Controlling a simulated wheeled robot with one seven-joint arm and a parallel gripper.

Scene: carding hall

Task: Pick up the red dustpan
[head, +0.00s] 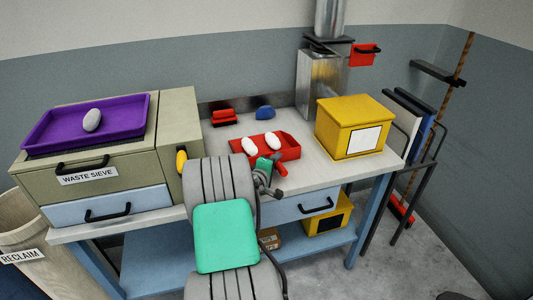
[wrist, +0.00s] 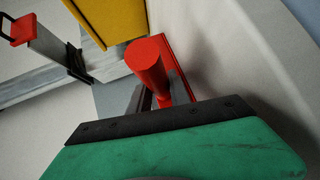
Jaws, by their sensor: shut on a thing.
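I cannot tell whether the pan touches the bench.
A yellow box (head: 350,125) stands right of the dustpan. A red item (head: 223,117) and a blue item (head: 265,113) lie behind it. At left is the waste sieve cabinet (head: 110,175) with a purple tray (head: 60,125) on top. A metal duct (head: 316,85) rises behind.

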